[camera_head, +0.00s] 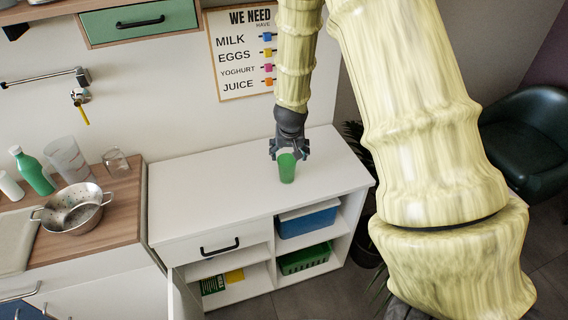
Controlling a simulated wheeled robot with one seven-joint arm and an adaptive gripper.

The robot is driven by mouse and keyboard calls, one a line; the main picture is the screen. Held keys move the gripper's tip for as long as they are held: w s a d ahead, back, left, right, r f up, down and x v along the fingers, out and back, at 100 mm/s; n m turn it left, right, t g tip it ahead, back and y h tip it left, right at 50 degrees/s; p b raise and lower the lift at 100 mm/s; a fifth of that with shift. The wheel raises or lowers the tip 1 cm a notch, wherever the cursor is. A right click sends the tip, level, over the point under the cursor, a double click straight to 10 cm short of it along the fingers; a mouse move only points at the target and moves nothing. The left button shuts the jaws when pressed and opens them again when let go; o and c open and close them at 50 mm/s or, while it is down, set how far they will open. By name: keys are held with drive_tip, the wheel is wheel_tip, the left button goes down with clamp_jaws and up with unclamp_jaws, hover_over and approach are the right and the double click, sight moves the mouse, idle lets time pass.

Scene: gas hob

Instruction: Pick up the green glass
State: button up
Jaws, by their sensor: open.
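The green glass (287,172) stands upright on the white cabinet top, towards its right part. My gripper (288,155) points down from above with its fingers open at the upper part of the glass. The fingers partly hide the rim. I cannot tell whether the fingers touch the glass.
The white cabinet top (205,200) is otherwise clear. A wooden counter to the left holds a metal colander (73,208), a green bottle (33,172), a clear pitcher (68,160) and a small clear glass (115,161). A plant (354,134) stands behind the cabinet's right end.

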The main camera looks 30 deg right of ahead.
sight(286, 162)
drive_tip(key=f, duration=0.1)
drive_tip(key=w+f, duration=0.1)
drive_tip(key=a+f, duration=0.1)
drive_tip(key=shift+w+f+p, duration=0.1)
drive_tip(key=shift+w+p, duration=0.25)
drive_tip(key=shift+w+d+f, duration=0.1)
drive_tip(key=shift+d+f, duration=0.05)
drive_tip(key=shift+f, duration=0.15)
drive_tip(key=shift+d+f, duration=0.4)
drive_tip(key=shift+a+f+p, duration=0.1)
drive_tip(key=shift+f+p, duration=0.55)
drive_tip(key=shift+f, duration=0.15)
drive_tip(key=x, duration=0.2)
drive_tip(key=shift+d+f+p, duration=0.3)
drive_tip(key=shift+f+p, duration=0.1)
drive_tip(key=shift+a+f, duration=0.15)
drive_tip(key=shift+f, duration=0.15)
